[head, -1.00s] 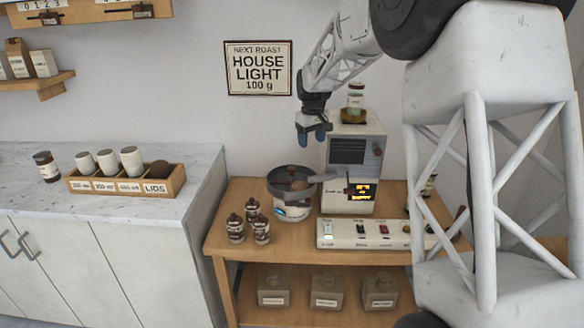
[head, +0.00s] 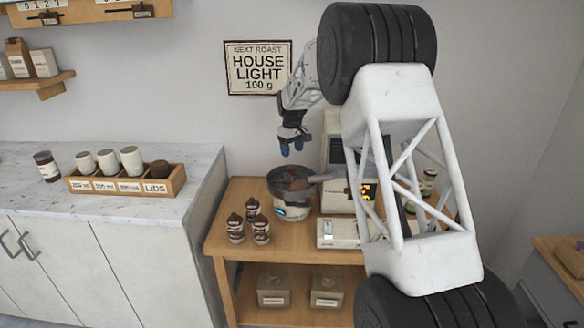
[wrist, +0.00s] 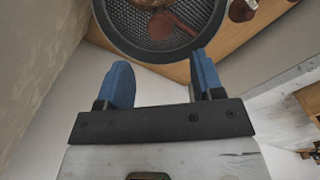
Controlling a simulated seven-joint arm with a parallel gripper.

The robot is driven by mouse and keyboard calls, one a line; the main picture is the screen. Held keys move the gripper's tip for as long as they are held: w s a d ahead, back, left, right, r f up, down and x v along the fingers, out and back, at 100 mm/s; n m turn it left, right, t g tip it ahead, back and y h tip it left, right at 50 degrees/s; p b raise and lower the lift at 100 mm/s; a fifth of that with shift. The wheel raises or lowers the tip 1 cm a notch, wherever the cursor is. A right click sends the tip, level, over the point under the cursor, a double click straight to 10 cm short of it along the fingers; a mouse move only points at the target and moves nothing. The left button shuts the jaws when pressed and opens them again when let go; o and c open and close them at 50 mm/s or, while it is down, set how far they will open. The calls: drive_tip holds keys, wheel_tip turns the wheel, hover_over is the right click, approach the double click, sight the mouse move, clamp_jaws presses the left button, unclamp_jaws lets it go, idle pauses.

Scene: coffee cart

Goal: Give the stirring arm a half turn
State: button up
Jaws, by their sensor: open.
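The stirring arm (wrist: 176,26) is a brown-red bar lying inside a round, dark, perforated cooling tray (wrist: 122,38) at the top of the wrist view. In the head view the tray (head: 272,188) sits on a pale base with a blue light, in front of the roaster (head: 332,197). The stirring arm is too small there to make out clearly. My gripper (head: 291,150) hangs above the tray, apart from it. Its two blue fingers are open and empty in the wrist view (wrist: 160,78), with the stirring arm beyond their tips.
A switch panel (head: 337,234) lies to the right, partly hidden by my arm. A marble counter (head: 110,212) with a cup rack (head: 78,187) is at left.

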sight(292, 168)
drive_tip(key=shift+f, duration=0.15)
drive_tip(key=shift+f, duration=3.75)
clamp_jaws()
